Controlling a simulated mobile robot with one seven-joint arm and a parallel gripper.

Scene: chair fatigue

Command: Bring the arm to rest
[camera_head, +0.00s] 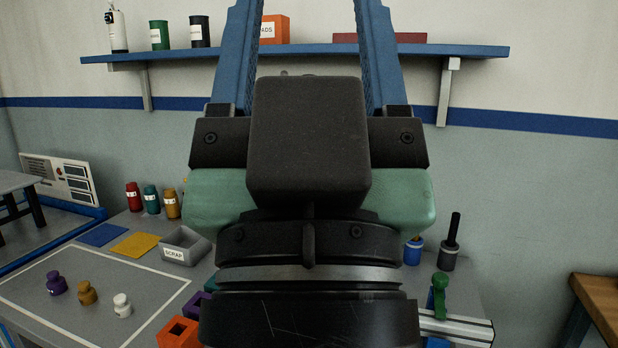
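My gripper (310,45) fills the middle of the head view, close to the camera and pointing up. Its two blue fingers stand well apart, and no held thing shows between them. The fingertips run out of the top of the picture. The dark wrist and palm, with green side blocks, hide the middle of the bench and part of the wall shelf behind.
A blue shelf (185,57) with canisters and an orange box (276,29) spans the wall. The bench holds a scrap bin (186,246), small weights (88,292) in an outlined area, and colored bottles (151,199). A wooden table (600,300) stands right.

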